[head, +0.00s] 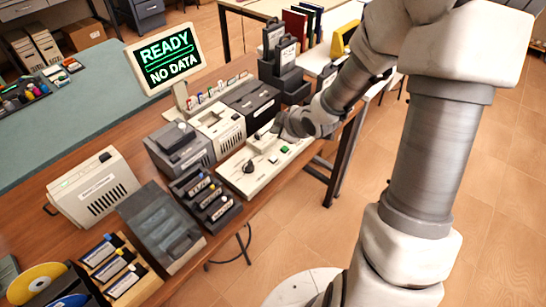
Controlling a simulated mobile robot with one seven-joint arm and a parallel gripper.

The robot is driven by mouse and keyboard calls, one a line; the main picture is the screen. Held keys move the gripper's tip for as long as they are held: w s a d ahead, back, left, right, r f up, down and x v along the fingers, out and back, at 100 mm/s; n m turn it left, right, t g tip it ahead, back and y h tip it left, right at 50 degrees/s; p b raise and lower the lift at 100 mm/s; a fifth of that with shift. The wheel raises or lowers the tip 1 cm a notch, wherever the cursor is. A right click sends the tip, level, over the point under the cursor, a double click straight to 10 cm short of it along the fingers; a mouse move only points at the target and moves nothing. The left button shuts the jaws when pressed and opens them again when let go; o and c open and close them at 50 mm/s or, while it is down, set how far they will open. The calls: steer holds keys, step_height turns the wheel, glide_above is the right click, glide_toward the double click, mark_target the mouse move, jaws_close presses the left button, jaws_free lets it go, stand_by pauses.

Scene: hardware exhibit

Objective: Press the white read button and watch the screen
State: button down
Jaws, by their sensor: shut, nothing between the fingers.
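The screen (170,58) stands tilted at the back of the wooden table and reads "READY NO DATA" in green letters. A cream control panel (238,181) lies in front of the boxy machines, with a black knob (249,166) and a green button (284,149) on it. My gripper (275,132) is shut and empty, over the far right end of this panel. I cannot tell whether it touches the panel. I cannot make out the white read button for certain; my gripper hides part of the panel.
Grey and cream drive boxes (219,130) stand behind the panel, with black boxes (283,75) near my forearm. A rack of dark cartridges (205,200) stands left of the panel.

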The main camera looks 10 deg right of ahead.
mark_target(273, 159)
step_height(273, 159, down, 9)
steer(key=b, duration=0.8)
stand_by(1.9)
steer(key=shift+f+b, duration=0.35)
steer(key=shift+b, duration=0.15)
steer(key=shift+f+b, duration=0.4)
stand_by(0.3)
steer(key=shift+r, duration=0.1)
steer(key=shift+r+p, duration=0.75)
